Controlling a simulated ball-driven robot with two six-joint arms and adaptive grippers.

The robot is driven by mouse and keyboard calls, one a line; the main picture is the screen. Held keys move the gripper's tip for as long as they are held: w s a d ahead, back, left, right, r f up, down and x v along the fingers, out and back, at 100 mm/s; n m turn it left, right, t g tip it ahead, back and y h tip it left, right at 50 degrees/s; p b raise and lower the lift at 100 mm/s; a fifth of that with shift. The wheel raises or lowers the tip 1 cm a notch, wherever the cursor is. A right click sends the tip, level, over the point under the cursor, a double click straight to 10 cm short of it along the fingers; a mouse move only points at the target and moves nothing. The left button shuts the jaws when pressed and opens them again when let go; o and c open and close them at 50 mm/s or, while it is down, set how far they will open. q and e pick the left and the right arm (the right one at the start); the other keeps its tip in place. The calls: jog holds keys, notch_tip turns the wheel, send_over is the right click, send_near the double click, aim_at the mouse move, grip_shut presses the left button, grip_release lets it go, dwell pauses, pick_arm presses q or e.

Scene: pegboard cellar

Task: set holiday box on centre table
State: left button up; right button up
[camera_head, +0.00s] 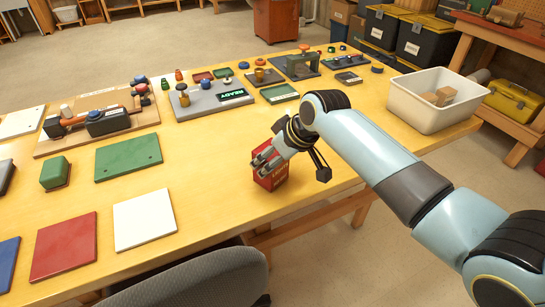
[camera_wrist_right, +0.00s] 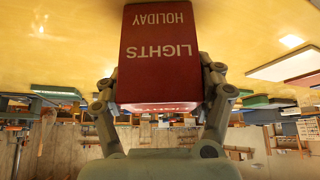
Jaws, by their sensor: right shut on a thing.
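The red holiday box (camera_head: 272,177) is at the right part of the yellow table (camera_head: 205,200), near its front edge. In the right wrist view the box (camera_wrist_right: 158,65) fills the upper middle, with "HOLIDAY LIGHTS" lettering upside down. My right gripper (camera_head: 268,160) is shut on it, and its fingers (camera_wrist_right: 160,95) press on both sides of the box in the wrist view. The box looks upright, at or very close to the table top; I cannot tell whether it touches. My left gripper is not in view.
A white bin (camera_head: 436,100) with small wooden blocks stands at the table's right end. Green (camera_head: 128,157), white (camera_head: 144,219) and red (camera_head: 64,246) flat plates lie to the left. Devices on boards line the back. A grey chair (camera_head: 195,283) stands at the front edge.

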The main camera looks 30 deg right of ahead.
jog(key=o, duration=1.4)
jog(key=shift+f, duration=0.1)
jog(key=shift+c, duration=0.2)
jog(key=v, duration=1.2)
jog(key=shift+p, duration=0.35)
